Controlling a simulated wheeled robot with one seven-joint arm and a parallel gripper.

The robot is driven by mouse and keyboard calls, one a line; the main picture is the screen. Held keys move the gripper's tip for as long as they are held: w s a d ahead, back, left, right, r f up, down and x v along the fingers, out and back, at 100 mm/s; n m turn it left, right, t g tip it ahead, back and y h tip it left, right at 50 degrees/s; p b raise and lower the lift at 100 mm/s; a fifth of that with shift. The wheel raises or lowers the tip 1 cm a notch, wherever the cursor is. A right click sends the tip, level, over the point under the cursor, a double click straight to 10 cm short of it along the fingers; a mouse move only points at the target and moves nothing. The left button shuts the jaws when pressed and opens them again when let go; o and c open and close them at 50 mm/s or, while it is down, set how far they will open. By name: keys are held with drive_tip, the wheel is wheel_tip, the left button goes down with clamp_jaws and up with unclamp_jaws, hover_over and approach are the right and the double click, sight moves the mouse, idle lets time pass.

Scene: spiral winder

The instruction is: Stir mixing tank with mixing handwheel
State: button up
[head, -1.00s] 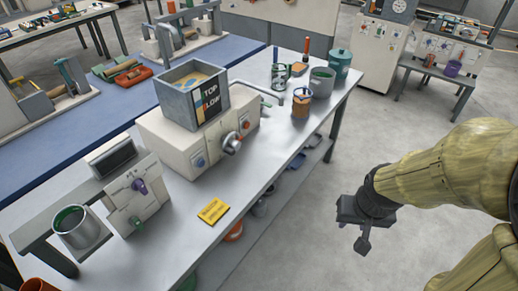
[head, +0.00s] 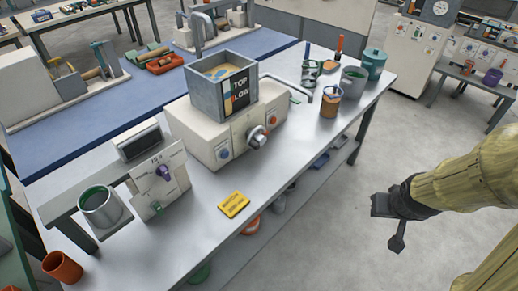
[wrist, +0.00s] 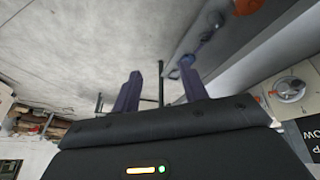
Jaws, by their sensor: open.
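The mixing tank is a grey open box (head: 211,99) holding tan and blue contents. It sits on a white machine body (head: 196,136) on the metal bench. A silver round handwheel (head: 257,136) sticks out of the machine's front, between a blue knob (head: 223,153) and an orange-red knob (head: 272,118). The handwheel also shows at the right edge of the wrist view (wrist: 289,88). My gripper (head: 384,225) is out over the floor, right of the bench and well apart from the handwheel. In the wrist view its two fingers (wrist: 158,90) are spread with nothing between them.
Several cans stand at the far end. The floor (head: 330,235) between bench and gripper is clear.

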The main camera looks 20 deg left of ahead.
sight(258, 148)
drive_tip(key=w+a+f+n+t+y+b, duration=0.1)
drive_tip(key=w+a+f+n+t+y, duration=0.15)
drive_tip(key=w+a+n, duration=0.4)
drive_tip(key=w+a+f+n+t+y+b, duration=0.1)
drive_tip(key=w+a+f+n+t+y, duration=0.2)
drive_tip(key=w, duration=0.7)
drive_tip(key=s+a+f+n+g+y+b, duration=0.1)
drive_tip(key=s+a+f+n+y, duration=0.1)
drive_tip(key=a+n+y, duration=0.3)
drive_tip(key=s+a+f+n+g+y, duration=0.2)
drive_tip(key=a+f+n+y, duration=0.1)
drive_tip(key=a+n+y, duration=0.3)
drive_tip(key=a+n, duration=0.2)
drive_tip(key=a, duration=0.2)
drive_tip(key=shift+b, duration=0.4)
drive_tip(key=shift+n+g, duration=0.25)
drive_tip(key=x, duration=0.5)
drive_tip(key=p+x, duration=0.1)
drive_tip(key=x, duration=0.5)
drive_tip(key=p+x, duration=0.1)
drive_tip(key=x, duration=0.5)
drive_tip(key=shift+w+a+r, duration=0.1)
drive_tip(key=shift+a+r, duration=0.1)
drive_tip(key=shift+c, duration=0.2)
